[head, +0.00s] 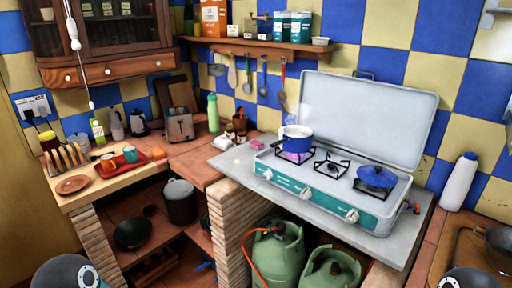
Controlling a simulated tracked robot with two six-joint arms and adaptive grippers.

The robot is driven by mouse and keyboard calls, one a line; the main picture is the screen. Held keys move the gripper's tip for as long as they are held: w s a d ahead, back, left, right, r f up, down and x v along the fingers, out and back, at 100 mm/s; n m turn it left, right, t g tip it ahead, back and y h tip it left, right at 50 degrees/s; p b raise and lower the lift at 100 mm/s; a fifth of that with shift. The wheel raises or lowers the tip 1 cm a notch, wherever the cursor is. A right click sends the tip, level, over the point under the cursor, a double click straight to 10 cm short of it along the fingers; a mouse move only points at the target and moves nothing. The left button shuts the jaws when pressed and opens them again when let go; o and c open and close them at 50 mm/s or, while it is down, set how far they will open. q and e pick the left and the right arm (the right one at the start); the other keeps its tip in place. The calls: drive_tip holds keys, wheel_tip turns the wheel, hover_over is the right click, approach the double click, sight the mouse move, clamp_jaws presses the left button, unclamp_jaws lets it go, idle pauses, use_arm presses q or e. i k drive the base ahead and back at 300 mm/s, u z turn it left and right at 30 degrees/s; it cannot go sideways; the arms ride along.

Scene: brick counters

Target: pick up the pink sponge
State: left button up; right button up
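A small pink block that looks like the pink sponge (257,144) lies on the counter just left of the camping stove (330,185) in the head view. A small white item (240,139) lies close to its left. Neither of my grippers is in view. Only rounded grey parts of my arms show at the bottom left and bottom right corners, far from the sponge.
A blue-and-white pot (297,139) stands on a lit-looking left burner and a blue pan (376,178) on the right one. A toaster (180,126) and green bottle (213,113) stand left of the sponge. Gas cylinders (278,252) are below. The grey slab's front-left part is clear.

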sight(258, 145)
drive_tip(key=u, duration=0.05)
drive_tip(key=k, duration=0.5)
drive_tip(key=z, duration=1)
drive_tip(key=i, duration=0.1)
drive_tip(key=u, duration=2.6)
drive_tip(key=i, duration=2.3)
drive_tip(key=z, duration=2.4)
